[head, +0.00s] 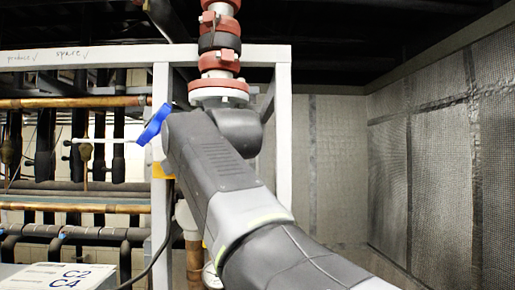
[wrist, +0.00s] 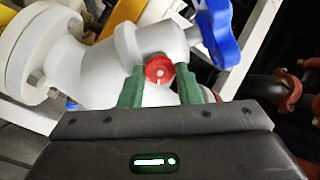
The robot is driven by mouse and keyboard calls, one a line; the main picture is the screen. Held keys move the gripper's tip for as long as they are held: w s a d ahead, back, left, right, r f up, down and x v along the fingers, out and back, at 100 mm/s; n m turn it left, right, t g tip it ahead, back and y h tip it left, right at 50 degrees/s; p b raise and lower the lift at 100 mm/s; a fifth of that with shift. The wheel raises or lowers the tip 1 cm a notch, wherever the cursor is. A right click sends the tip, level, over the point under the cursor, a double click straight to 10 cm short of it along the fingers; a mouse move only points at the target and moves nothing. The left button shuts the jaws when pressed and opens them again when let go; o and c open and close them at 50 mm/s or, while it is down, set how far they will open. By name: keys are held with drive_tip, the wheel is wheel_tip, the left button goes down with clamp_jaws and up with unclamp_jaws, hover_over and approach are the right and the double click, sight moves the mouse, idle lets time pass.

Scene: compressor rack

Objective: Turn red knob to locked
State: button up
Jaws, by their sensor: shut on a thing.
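In the wrist view, a small round red knob (wrist: 159,69) with a pale mark near its lower edge sits on a light grey valve body (wrist: 95,52). My gripper (wrist: 160,84) has its two green fingers on either side of the knob, shut on it. In the head view, my arm reaches up to the pipework and hides the knob and the gripper. I cannot tell from the mark whether the knob is at locked.
A blue handle (head: 153,125) is just left of my arm's end; a blue handle also shows in the wrist view (wrist: 218,32). A red-banded pipe (head: 220,45) rises above. A white frame (head: 160,180) stands close by. A panelled wall (head: 440,150) is at right.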

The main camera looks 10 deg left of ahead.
drive_tip(key=m+b, duration=0.1)
drive_tip(key=m, duration=0.4)
drive_tip(key=shift+m, duration=0.3)
idle(0.4)
drive_tip(key=o, duration=1)
drive_tip(key=shift+c, duration=0.2)
drive_tip(key=b+v, duration=0.3)
drive_tip(key=v, duration=1.1)
drive_tip(key=shift+w+a, duration=0.1)
drive_tip(key=shift+w, duration=0.05)
